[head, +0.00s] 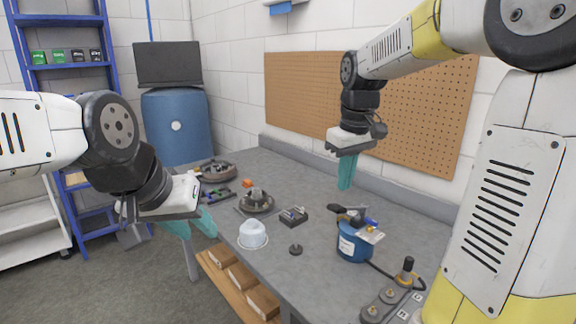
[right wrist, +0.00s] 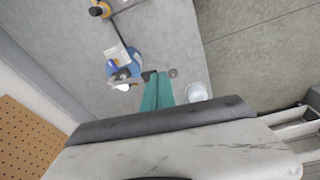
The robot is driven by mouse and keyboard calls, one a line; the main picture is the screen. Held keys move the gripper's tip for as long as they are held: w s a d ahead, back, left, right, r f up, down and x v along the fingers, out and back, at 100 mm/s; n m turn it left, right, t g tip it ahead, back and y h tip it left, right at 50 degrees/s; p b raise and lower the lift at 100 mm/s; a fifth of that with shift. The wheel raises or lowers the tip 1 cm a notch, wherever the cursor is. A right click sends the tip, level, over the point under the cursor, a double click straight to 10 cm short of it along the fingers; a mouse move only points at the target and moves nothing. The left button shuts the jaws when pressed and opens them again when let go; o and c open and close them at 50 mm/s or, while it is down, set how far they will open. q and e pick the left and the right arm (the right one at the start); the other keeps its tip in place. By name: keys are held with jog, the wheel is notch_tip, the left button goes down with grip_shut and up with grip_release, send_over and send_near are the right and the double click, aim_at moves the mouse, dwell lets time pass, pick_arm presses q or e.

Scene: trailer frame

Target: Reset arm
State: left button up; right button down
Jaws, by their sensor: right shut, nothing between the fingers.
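My left gripper (head: 192,224) has teal fingers and hangs at the left, beside the front edge of the grey workbench (head: 318,262). Whether its fingers are apart is hard to tell from this angle. My right gripper (head: 346,172) is raised above the back part of the bench, with its teal fingers pointing down. Its fingers are shut together with nothing between them, and they also show in the right wrist view (right wrist: 158,92). Both arms are clear of the bench objects in the head view.
On the bench stand a blue can (head: 352,246) with tools on top, a white cup (head: 252,235), a small dark box (head: 293,216) and round parts (head: 257,202). A pegboard (head: 425,105) is on the wall behind. A blue shelf (head: 60,67) and blue barrel (head: 177,125) stand at the left.

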jog(key=s+a+m+t+y, duration=0.1)
jog(key=s+m+t, duration=0.3)
jog(key=s, duration=1.3)
jog(key=shift+a+f+m+y, duration=0.25)
jog(key=shift+f+m+y, duration=0.15)
jog(key=shift+f+m, duration=0.1)
dwell(0.8)
